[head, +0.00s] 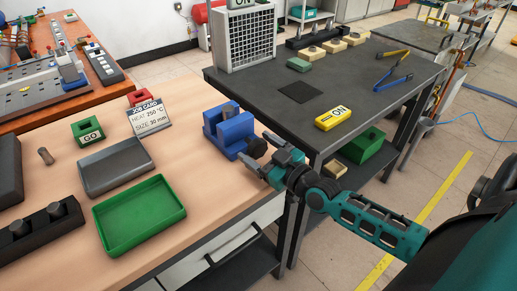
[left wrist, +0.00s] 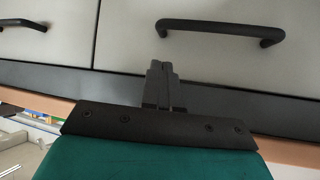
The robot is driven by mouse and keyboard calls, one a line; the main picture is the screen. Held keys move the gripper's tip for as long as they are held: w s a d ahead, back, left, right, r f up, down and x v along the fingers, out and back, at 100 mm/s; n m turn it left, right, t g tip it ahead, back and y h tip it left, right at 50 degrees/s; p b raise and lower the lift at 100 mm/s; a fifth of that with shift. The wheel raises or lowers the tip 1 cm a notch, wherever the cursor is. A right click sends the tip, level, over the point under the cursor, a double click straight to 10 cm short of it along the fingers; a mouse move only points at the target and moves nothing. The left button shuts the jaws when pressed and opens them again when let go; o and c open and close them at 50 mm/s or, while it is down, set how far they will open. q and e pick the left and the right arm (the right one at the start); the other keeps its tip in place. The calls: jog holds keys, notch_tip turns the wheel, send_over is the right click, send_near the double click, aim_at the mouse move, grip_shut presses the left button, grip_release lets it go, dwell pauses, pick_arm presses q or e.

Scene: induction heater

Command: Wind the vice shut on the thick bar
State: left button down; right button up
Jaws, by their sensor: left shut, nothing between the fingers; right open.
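The blue vice (head: 229,130) stands on the right part of the wooden bench. A black round knob (head: 257,146) sticks out of the vice's near right side. My right gripper (head: 267,158) is open at this knob, its fingers close around or beside it; contact cannot be told. My left gripper (left wrist: 161,85) is shut and empty in front of the bench's drawer fronts in the left wrist view. It is not in the head view.

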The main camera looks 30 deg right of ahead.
jog(key=shift+w, duration=0.15)
jog(key=c, duration=1)
jog(key=shift+c, duration=0.2)
